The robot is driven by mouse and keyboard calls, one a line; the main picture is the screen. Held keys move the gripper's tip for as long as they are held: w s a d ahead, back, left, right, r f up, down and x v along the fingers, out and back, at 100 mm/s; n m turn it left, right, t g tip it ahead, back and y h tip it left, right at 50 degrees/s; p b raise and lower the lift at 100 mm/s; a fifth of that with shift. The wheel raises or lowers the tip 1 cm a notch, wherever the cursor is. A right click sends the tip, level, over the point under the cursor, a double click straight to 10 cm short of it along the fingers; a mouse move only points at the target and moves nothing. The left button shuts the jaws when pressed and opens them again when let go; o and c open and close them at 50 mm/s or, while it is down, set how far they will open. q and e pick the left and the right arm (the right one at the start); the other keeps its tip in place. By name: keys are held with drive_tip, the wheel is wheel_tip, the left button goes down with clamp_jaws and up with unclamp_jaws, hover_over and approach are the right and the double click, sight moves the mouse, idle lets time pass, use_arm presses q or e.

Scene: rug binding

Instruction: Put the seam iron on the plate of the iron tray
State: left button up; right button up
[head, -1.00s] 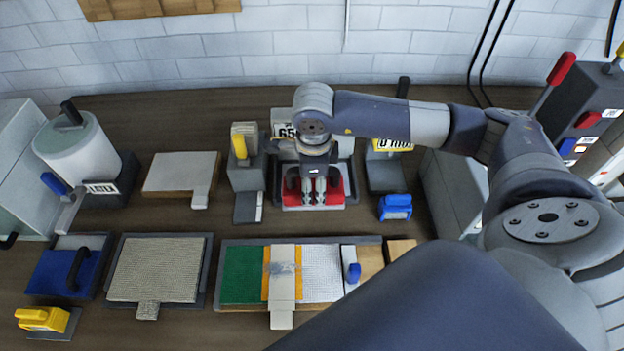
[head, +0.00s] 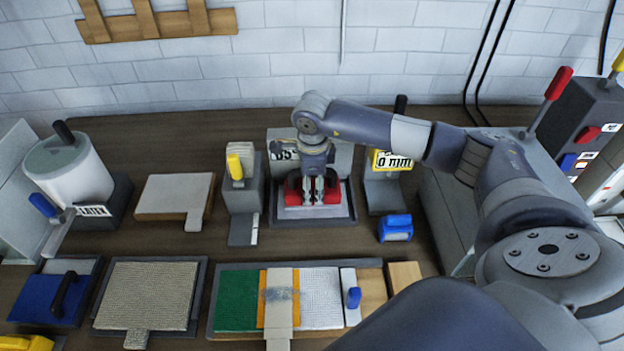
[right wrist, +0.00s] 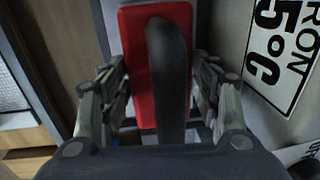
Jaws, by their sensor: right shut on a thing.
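The seam iron has a red body (head: 294,189) and a black handle, which runs down the middle of the right wrist view (right wrist: 168,75). My right gripper (head: 313,197) points down and is shut on the iron's handle; its fingers flank the handle in the right wrist view (right wrist: 168,100). The iron tray (head: 350,212) lies under the iron, with a light grey plate (head: 315,213) showing along the iron's front edge. I cannot tell whether the iron touches the plate. My left gripper is not in view.
A sign board (head: 340,155) stands behind the tray. A grey block with a yellow-handled tool (head: 240,185) is close on the left. A grey stand (head: 384,195) and a blue item (head: 395,228) are close on the right. A board with green and white strips (head: 237,300) lies in front.

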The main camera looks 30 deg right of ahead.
sight(313, 192)
drive_tip(key=shift+w, duration=0.15)
drive_tip(key=o, duration=1.1)
drive_tip(key=shift+f, duration=0.1)
drive_tip(key=shift+s, duration=0.2)
drive_tip(key=shift+r, duration=0.2)
drive_tip(key=r+b, duration=0.1)
drive_tip(key=r, duration=0.3)
drive_tip(key=s+r+b, duration=0.1)
drive_tip(key=r, duration=0.3)
drive_tip(key=a+r+b, duration=0.1)
drive_tip(key=r, duration=0.2)
drive_tip(key=shift+s+r+b, duration=0.15)
drive_tip(key=shift+r+b, duration=0.2)
drive_tip(key=shift+r, duration=0.05)
